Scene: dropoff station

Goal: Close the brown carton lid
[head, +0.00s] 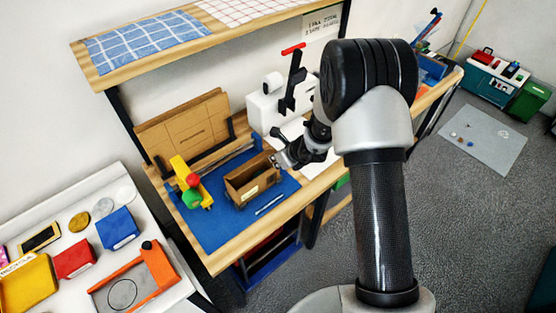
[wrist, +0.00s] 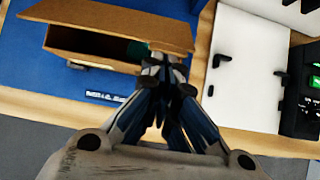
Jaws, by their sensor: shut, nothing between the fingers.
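The brown carton (head: 253,187) stands on the blue mat (head: 218,229) of the workbench; its dark inside shows in the head view. In the wrist view the carton (wrist: 85,46) is at the upper left, with its lid (wrist: 110,17) slanting above the opening, a gap left between them. Something green shows inside at the right. My gripper (head: 279,160) is at the carton's right end. In the wrist view my gripper (wrist: 165,58) is shut and empty, its tips at the lid's right end; I cannot tell whether they touch it.
A yellow toy with red and green balls (head: 190,182) stands left of the carton. Flat cardboard (head: 185,125) leans in a rack behind. A white-and-blue strip (head: 269,204) lies in front. A white machine with a red-handled lever (head: 293,80) stands behind my gripper.

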